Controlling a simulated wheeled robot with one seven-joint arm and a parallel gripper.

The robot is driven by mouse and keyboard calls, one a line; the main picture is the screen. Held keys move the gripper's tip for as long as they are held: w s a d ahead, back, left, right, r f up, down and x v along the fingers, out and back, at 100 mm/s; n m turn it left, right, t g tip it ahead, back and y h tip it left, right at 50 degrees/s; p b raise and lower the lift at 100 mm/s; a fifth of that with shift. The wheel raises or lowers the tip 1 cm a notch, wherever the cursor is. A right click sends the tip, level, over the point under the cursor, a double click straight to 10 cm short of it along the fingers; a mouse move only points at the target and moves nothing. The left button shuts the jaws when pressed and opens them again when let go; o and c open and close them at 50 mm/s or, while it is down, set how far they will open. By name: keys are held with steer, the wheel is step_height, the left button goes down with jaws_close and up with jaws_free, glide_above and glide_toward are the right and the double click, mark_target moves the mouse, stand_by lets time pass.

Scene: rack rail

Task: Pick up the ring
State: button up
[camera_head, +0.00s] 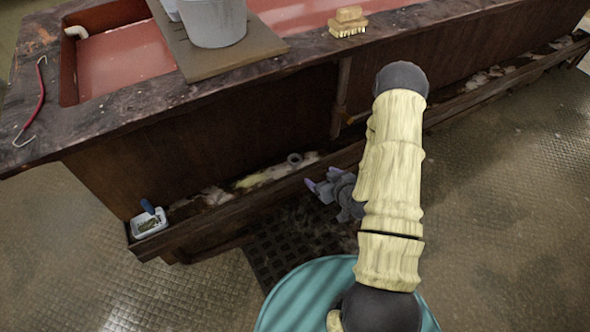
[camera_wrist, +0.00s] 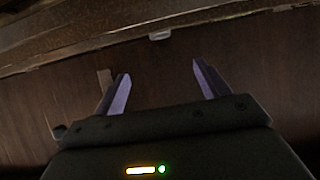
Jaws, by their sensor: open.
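The ring (camera_head: 294,159) is small and grey and lies on the low ledge (camera_head: 230,204) along the foot of the dark wooden counter. My gripper (camera_head: 321,179) is just to the right of the ring and a little lower in the head view, apart from it. In the wrist view my gripper (camera_wrist: 160,70) has its two purple fingers spread, with nothing between them. A small pale grey object (camera_wrist: 160,35) shows beyond the fingertips, near the edge of a long board; I cannot tell if it is the ring.
A white tray (camera_head: 149,223) with a blue-handled thing stands at the ledge's left end. The counter top holds a grey bucket (camera_head: 214,22), brushes (camera_head: 348,22) and a red hooked cord (camera_head: 38,100). A teal round top (camera_head: 290,305) is in front. The floor at left is clear.

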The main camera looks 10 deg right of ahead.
steer(key=shift+f, duration=0.25)
steer(key=b, duration=0.2)
glide_toward(292, 158)
steer(key=shift+d, duration=0.1)
stand_by(0.3)
steer(key=b+x, duration=0.1)
steer(key=x, duration=0.4)
steer(key=shift+w+f, duration=0.1)
steer(key=shift+c, duration=0.4)
steer(key=c, duration=1)
